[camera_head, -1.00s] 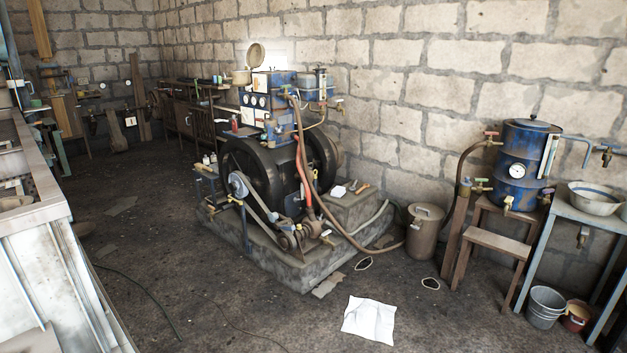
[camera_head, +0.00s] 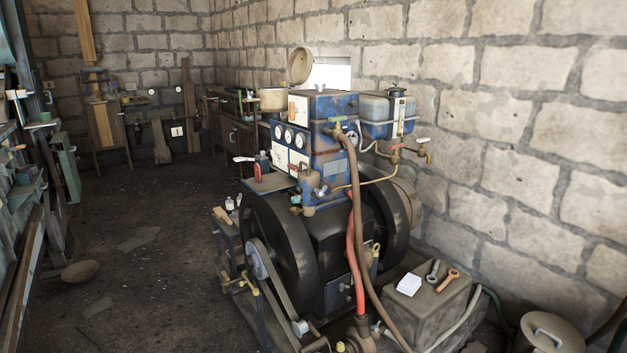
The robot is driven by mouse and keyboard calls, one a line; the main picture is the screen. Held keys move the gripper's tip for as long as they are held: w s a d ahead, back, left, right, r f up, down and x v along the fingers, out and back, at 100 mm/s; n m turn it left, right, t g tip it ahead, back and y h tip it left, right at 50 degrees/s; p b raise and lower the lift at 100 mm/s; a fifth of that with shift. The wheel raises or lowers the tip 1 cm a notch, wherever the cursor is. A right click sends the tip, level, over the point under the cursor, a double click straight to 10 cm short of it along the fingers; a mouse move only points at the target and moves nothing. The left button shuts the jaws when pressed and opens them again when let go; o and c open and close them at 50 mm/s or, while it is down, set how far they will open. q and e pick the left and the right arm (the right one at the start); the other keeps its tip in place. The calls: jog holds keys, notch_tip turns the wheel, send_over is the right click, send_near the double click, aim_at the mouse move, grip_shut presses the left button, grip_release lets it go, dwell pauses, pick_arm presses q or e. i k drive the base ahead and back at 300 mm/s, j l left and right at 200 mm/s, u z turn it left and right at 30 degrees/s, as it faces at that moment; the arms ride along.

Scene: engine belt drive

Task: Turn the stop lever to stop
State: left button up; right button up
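The engine (camera_head: 318,235) stands in the middle of the view, with a blue top and large black flywheels. I cannot tell for sure which part is the stop lever. A small upright handle with a yellow top (camera_head: 376,252) stands at the engine's right front. A yellow-tipped part (camera_head: 246,284) shows low at its left, beside the belt (camera_head: 272,285). Neither of my grippers shows.
A concrete block (camera_head: 428,302) with tools and white paper lies right of the engine. A brown hose and a red hose (camera_head: 352,265) hang at its front. A bowl (camera_head: 80,271) lies on the left floor, which is largely open.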

aim_at(294, 167)
jog(key=i+j, duration=0.35)
jog(key=i, duration=0.15)
jog(key=i+j, duration=0.4)
jog(key=i+z, duration=0.05)
